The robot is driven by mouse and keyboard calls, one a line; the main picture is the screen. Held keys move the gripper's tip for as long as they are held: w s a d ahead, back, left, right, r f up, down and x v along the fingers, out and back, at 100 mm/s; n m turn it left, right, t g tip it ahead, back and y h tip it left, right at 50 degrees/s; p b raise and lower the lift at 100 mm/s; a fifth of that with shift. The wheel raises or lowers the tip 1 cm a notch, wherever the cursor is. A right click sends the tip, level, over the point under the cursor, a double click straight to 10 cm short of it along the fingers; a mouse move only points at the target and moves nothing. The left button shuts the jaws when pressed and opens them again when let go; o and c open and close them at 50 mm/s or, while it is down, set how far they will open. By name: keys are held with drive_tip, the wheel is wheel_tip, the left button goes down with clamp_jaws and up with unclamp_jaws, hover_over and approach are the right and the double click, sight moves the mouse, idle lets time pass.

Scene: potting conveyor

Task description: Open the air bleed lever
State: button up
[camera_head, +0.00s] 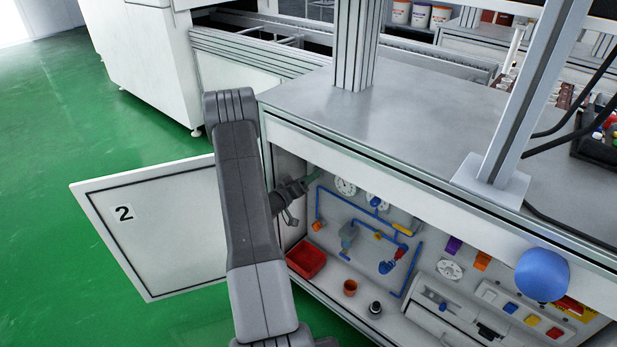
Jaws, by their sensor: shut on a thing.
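My gripper (305,184) reaches into the open cabinet from the left, past my own dark grey arm. It is shut on a thin grey-green part (318,177) at the panel's upper left, beside a white round gauge (345,187). The gripper hides most of this part, so I cannot tell for sure that it is the air bleed lever. To the right, blue pipes (352,200) carry a yellow handle (402,228), a blue knob (376,202) and a red-and-blue fitting (400,252).
The cabinet door (160,222), marked 2, stands open at left. A red bin (306,259), a brown pot (350,288) and a dark knob-like piece (375,308) are on the cabinet floor. The grey worktop (420,110) overhangs the panel. Green floor lies free at left.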

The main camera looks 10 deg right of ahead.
drive_tip(key=shift+w+a+n+p, duration=0.25)
drive_tip(key=shift+n+p, duration=0.35)
drive_tip(key=shift+n, duration=1)
drive_tip(key=shift+w+a+n+p, duration=0.2)
drive_tip(key=shift+n+p, duration=0.4)
drive_tip(key=shift+n, duration=1)
drive_tip(key=shift+w+a+n+p, duration=0.2)
drive_tip(key=shift+n+p, duration=0.4)
drive_tip(key=shift+n, duration=1)
drive_tip(key=o, duration=1)
drive_tip(key=shift+w, duration=0.1)
drive_tip(key=p+v, duration=0.1)
drive_tip(key=v, duration=1.2)
drive_tip(key=shift+s+a, duration=0.25)
drive_tip(key=shift+s, duration=0.05)
